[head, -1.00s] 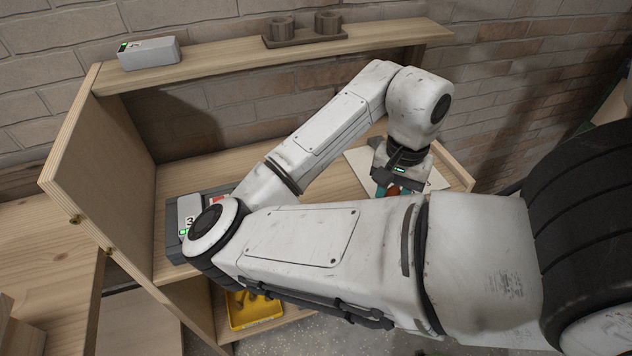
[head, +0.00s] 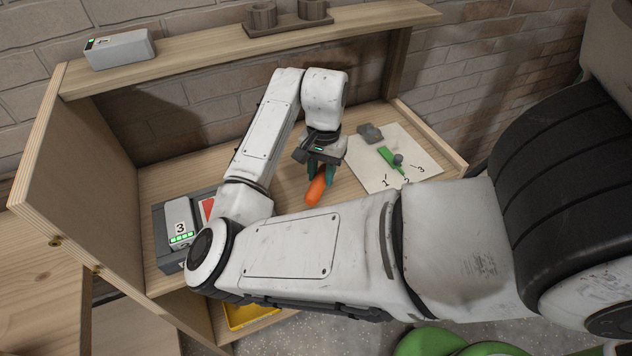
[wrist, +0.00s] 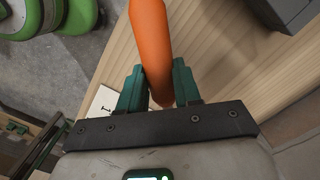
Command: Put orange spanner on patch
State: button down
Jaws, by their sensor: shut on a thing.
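My gripper (head: 321,180) is shut on the orange spanner (head: 315,192), above the wooden bench left of the white sheet. Only a thick orange handle shows. In the wrist view the spanner (wrist: 151,45) stands out between the green fingers of my gripper (wrist: 157,88). A red patch with a pale edge (head: 206,207) shows on a dark grey base at the left, beside a box marked 3. My arm hides part of it. The spanner is apart from this patch.
The white sheet (head: 372,178) marked 1, 2, 3 holds a green-handled tool (head: 389,158) and a grey piece (head: 370,133). The grey box marked 3 (head: 180,222) stands left. A shelf (head: 215,44) runs behind, and a side panel (head: 75,150) bounds the left.

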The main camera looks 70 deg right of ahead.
jog(key=shift+w+d+f, duration=0.2)
jog(key=shift+w+f, duration=0.2)
jog(key=shift+f, duration=0.15)
jog(key=shift+w+d+f, duration=0.15)
jog(key=shift+w+f, duration=0.2)
jog(key=shift+f, duration=1.6)
jog(key=shift+f, duration=0.15)
jog(key=c, duration=0.8)
grip_release()
jog(key=r, duration=0.8)
jog(key=d+r, duration=0.1)
jog(key=r, duration=0.3)
jog(key=shift+s+r, duration=0.1)
jog(key=shift+r, duration=0.05)
